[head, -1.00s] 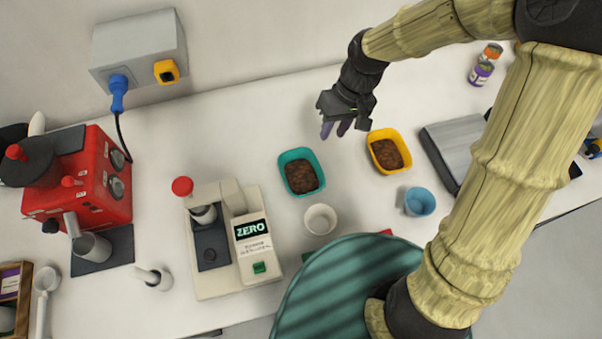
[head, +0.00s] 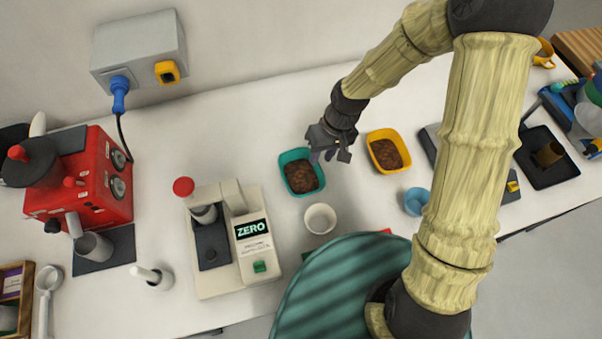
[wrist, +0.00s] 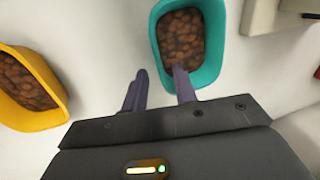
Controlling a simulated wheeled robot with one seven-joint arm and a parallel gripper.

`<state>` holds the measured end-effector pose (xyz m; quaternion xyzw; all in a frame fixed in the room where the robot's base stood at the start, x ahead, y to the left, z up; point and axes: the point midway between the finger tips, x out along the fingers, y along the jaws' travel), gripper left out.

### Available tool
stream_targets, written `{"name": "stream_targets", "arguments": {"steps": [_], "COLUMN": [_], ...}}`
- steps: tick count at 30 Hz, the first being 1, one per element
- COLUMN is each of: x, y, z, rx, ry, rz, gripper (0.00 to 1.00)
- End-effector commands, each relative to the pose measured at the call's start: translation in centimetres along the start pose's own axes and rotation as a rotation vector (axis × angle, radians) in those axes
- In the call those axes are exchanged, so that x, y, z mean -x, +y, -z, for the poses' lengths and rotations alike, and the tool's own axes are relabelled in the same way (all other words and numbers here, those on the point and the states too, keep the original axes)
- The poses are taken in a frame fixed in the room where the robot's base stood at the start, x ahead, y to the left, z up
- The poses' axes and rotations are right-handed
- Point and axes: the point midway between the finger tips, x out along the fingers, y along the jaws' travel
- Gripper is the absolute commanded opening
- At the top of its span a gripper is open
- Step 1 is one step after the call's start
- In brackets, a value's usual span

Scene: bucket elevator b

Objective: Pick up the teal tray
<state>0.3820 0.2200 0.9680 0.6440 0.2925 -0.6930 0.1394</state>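The teal tray (head: 287,158) holds brown granules and sits on the white counter, right of the grey-white machine marked ZERO. It also shows at the top of the wrist view (wrist: 214,63). My gripper (head: 323,157) hangs just beyond the tray's right rim in the head view. In the wrist view my gripper (wrist: 160,82) shows two purple fingers spread apart with nothing between them. One finger overlaps the tray's near end in that picture; I cannot tell if it touches. The other finger is outside the tray, over the bare counter.
A yellow tray (head: 377,135) with similar granules stands to the right, also in the wrist view (wrist: 51,63). A white cup (head: 320,218) is in front of the teal tray, a blue cup (head: 416,200) further right. The ZERO machine (head: 235,240) stands left. The counter behind is clear.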

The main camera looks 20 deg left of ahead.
Motion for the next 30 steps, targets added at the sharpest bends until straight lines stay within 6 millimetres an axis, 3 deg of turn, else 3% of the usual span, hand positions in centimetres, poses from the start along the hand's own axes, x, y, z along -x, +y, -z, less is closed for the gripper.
{"name": "stream_targets", "arguments": {"steps": [13, 30], "x": [-4.8, -5.0], "y": [0.0, 0.1], "z": [-0.1, -0.1], "rx": [0.001, 0.000], "ry": [-0.003, -0.001], "rz": [0.000, 0.000], "gripper": [0.28, 0.28]}}
